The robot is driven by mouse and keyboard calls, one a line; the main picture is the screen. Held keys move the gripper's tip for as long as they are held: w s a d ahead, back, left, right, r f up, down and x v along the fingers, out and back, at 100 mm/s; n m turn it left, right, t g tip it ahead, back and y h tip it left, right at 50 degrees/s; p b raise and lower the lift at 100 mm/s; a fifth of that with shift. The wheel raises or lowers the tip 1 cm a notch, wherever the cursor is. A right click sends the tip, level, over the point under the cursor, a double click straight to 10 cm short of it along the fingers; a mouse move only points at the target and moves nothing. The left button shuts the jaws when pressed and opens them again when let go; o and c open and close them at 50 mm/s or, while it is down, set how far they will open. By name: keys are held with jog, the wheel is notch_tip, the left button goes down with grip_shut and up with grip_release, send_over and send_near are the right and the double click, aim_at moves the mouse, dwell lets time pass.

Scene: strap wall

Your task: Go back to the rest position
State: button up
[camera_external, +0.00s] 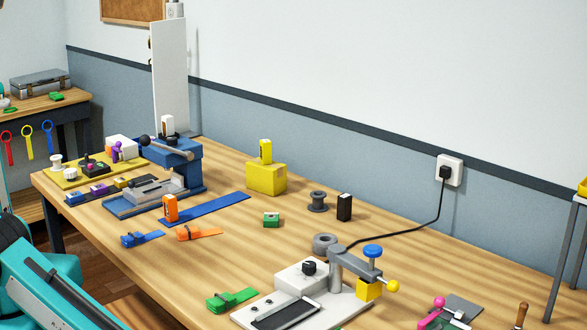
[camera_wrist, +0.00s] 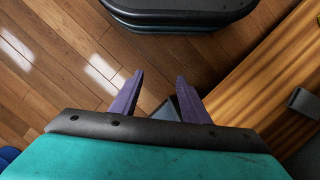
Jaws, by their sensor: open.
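My gripper (camera_wrist: 160,90) shows in the wrist view with two purple fingers spread apart and nothing between them. It points down over the wooden floor (camera_wrist: 50,75), beside the edge of the wooden table (camera_wrist: 265,80). In the external view, teal parts of my arm show at the lower left, in front of the table, and my fingers are not visible there. No thing of the place is in contact with my fingers.
The table holds a blue press (camera_external: 178,165), a yellow box (camera_external: 266,178), a green strap (camera_external: 232,299), an orange strap (camera_external: 198,232) and a clamp fixture (camera_external: 345,265). A black cable (camera_external: 415,228) runs to a wall socket (camera_external: 449,170).

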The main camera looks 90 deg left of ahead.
jog(key=s+a+f+n+g+b, duration=0.1)
jog(key=s+a+f, duration=0.15)
jog(key=s, duration=0.35)
jog(key=s+a+f+n+g+b, duration=0.1)
jog(key=s+a, duration=0.3)
jog(key=s, duration=0.2)
notch_tip(320, 180, up, 16)
jog(key=p, duration=1.6)
jog(key=shift+a+h+p, duration=0.15)
jog(key=shift+h+p, duration=0.15)
jog(key=shift+p, duration=0.1)
jog(key=shift+w, duration=0.1)
jog(key=shift+g, duration=0.4)
jog(key=f+b, duration=0.5)
jog(key=shift+s, duration=0.25)
jog(key=shift+r, duration=0.1)
